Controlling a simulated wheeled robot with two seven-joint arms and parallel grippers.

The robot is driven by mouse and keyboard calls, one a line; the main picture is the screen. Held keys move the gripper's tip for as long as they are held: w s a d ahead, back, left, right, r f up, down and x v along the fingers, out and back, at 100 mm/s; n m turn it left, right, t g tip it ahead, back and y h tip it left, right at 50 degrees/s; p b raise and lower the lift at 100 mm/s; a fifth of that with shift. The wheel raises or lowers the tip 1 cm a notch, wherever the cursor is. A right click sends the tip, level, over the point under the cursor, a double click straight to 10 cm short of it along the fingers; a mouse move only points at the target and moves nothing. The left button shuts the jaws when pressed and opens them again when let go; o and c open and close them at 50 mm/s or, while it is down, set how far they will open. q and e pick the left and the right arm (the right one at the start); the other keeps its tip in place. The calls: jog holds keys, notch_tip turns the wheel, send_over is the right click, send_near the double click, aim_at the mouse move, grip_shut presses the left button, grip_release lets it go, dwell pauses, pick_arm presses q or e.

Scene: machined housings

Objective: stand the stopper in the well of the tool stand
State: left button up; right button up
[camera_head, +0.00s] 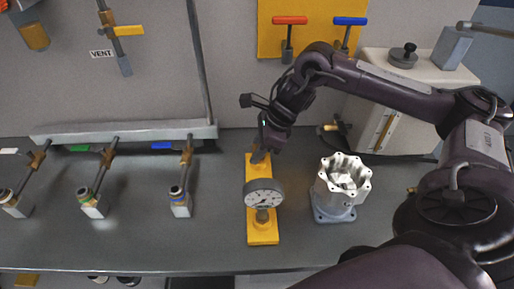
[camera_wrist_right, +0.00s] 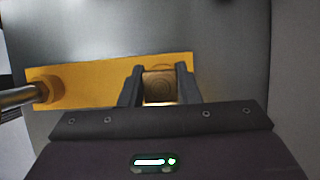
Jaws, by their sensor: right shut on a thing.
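The tool stand appears to be the yellow plate (camera_head: 262,232) on the bench, with a round dial gauge (camera_head: 264,194) on its near part. My right gripper (camera_head: 260,155) is over the far end of this plate. In the right wrist view the right gripper (camera_wrist_right: 159,88) is shut on a small brownish block, which seems to be the stopper (camera_wrist_right: 159,87). The yellow plate (camera_wrist_right: 90,85) lies beneath it. A faint round outline shows around the block's far edge; I cannot tell whether the stopper is above the well or inside it. My left gripper is not in view.
A silver machined housing (camera_head: 340,190) stands right of the yellow plate. Several valve fittings (camera_head: 181,204) stand on the left. A pale case (camera_head: 385,130) is at the back right.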

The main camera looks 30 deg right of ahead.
jog(key=o, duration=1.1)
jog(key=b+v, duration=0.1)
jog(key=v, duration=0.6)
jog(key=shift+s+d+r, duration=0.15)
jog(key=shift+r, duration=0.15)
